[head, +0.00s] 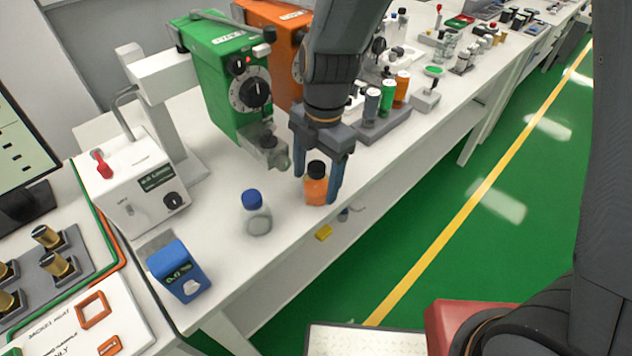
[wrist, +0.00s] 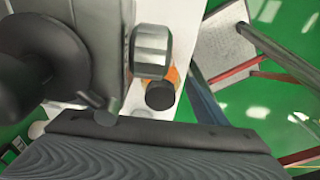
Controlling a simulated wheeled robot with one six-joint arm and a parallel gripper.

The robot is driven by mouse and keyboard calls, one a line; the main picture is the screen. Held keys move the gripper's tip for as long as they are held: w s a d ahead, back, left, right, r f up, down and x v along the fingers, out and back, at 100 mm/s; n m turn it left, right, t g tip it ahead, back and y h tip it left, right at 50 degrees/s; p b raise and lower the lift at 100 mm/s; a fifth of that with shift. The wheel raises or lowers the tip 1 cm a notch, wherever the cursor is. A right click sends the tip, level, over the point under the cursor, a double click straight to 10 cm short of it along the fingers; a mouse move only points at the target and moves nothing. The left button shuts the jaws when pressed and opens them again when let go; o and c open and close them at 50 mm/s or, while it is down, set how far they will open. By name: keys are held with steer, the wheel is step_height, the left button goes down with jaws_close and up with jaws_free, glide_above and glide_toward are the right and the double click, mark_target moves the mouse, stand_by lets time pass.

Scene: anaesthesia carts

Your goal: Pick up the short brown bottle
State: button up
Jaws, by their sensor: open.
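The short brown bottle (head: 316,188), orange-brown with a black cap, stands upright near the front edge of the white bench. In the wrist view its black cap (wrist: 160,96) shows with a strip of orange body beside it, partly covered by a grey part of my gripper. My gripper (head: 318,183) points down over the bottle, with its blue fingers open, one at each side of it. I cannot tell whether either finger touches the bottle.
A clear bottle with a blue cap (head: 257,216) stands to the left. A green vaporizer (head: 225,75) is behind it, and a blue meter (head: 179,272) is at front left. A grey rack (head: 385,126) with coloured cylinders stands behind right. The bench edge is close.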

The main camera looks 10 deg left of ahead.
steer(key=shift+s+f, duration=0.1)
steer(key=shift+f, duration=0.75)
steer(key=c, duration=1.2)
steer(key=shift+o, duration=0.2)
